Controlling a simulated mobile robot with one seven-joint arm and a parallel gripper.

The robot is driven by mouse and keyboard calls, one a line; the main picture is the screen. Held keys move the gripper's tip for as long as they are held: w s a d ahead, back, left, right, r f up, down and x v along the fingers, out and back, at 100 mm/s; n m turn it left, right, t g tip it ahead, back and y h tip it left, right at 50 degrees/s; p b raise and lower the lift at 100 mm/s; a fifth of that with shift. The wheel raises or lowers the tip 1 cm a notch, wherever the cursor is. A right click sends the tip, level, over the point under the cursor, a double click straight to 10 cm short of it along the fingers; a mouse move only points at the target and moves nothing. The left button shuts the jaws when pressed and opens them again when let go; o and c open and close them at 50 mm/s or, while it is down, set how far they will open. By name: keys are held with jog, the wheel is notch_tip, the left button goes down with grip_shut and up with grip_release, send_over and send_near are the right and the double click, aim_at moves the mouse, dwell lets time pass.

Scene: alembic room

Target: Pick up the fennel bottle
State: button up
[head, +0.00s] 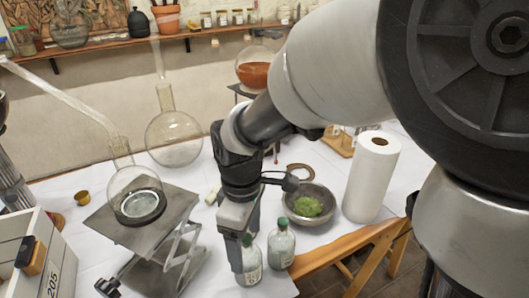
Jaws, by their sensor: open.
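Two small glass bottles with dark green caps stand on the white tabletop near its front edge: a left bottle (252,268) and a right bottle (281,247). Their labels are too small to read, so I cannot tell which is the fennel bottle. My gripper (244,249) points down at the left bottle, with its fingers open. One finger covers part of that bottle's left side. I cannot tell whether the bottle is between the fingers or behind them. The right bottle stands apart, just right of my gripper.
A metal bowl of green leaves (309,207) and a paper roll (371,178) stand to the right. A lab jack (172,223) bearing a round glass flask (133,185) is close on the left. A larger flask (173,140) stands behind. A white crate (40,255) is at far left.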

aim_at(247, 257)
notch_tip(247, 257, down, 7)
jog(key=shift+r+b, duration=0.15)
jog(key=shift+b, duration=0.95)
jog(key=c, duration=1.4)
jog(key=shift+r, duration=0.1)
jog(key=shift+c, duration=0.4)
jog(key=shift+r, duration=0.1)
